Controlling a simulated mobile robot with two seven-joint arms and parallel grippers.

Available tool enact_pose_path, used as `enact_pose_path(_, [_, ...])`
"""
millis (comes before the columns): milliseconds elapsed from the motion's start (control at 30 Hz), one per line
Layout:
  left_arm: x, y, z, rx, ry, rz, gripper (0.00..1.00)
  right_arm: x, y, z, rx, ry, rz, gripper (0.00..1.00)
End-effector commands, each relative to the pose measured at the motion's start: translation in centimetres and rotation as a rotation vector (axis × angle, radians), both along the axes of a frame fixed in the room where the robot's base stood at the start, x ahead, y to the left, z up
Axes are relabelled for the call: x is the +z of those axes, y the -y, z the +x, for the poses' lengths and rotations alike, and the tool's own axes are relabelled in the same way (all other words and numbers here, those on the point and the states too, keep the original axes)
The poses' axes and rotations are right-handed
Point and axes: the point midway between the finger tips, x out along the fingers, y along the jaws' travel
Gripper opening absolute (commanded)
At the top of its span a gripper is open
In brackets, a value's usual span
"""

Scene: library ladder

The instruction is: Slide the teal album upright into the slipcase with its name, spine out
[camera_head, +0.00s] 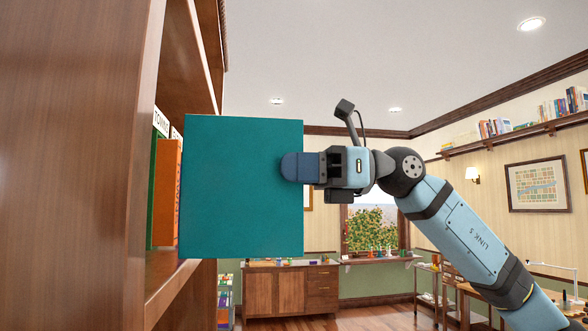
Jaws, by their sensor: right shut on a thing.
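The teal album (235,190) is upright in the middle of the head view, with its broad flat cover facing me. My right gripper (298,167) is shut on its right edge and holds it level. The album's left edge is beside the open front of the wooden bookcase. Behind that edge an orange case (165,192) and a green case (152,180) stand on the shelf. A white label with partly visible letters (161,122) tops the green one. The album hides what lies behind it, and I cannot tell whether it touches the cases. My left gripper is not in view.
The bookcase side panel (75,170) fills the left, with a shelf board (175,280) below the cases. A wooden cabinet (290,290) and a window (371,228) stand far behind. A wall shelf of books (520,125) is at the right. Open air surrounds my right arm.

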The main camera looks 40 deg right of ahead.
Motion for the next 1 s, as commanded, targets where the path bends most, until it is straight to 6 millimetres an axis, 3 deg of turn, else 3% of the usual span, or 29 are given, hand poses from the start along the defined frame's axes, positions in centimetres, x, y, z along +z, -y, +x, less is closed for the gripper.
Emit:
enact_pose_path(600, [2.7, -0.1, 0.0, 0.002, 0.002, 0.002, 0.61, 0.3, -4.3, 2.1, 0.000, 0.002, 0.001, 0.00])
enact_pose_path(1000, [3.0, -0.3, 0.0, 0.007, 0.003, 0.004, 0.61, 0.1, -5.2, 2.5, 0.000, 0.002, 0.002, 0.00])
